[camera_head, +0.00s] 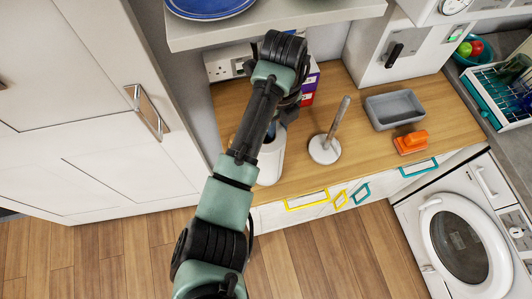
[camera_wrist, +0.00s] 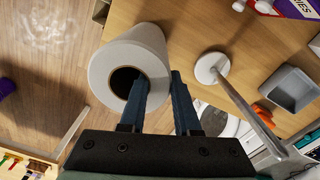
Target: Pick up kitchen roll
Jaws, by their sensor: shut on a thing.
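The white kitchen roll (camera_wrist: 152,42) is in the wrist view, with its dark open core facing the camera. My gripper (camera_wrist: 162,78) is shut on the roll's wall: the left finger reaches into the core and the right finger lies along the outside. In the head view the roll (camera_head: 270,165) is by the left part of the wooden counter, partly hidden behind my arm. My fingers are hidden there. I cannot tell whether the roll touches the counter.
A pole with a round white base (camera_head: 324,150) stands right of the roll. A grey tray (camera_head: 394,109) and an orange object (camera_head: 411,142) are farther right on the counter (camera_head: 300,180). A shelf (camera_head: 275,25) overhangs the back. A tall white cupboard (camera_head: 95,110) is at left.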

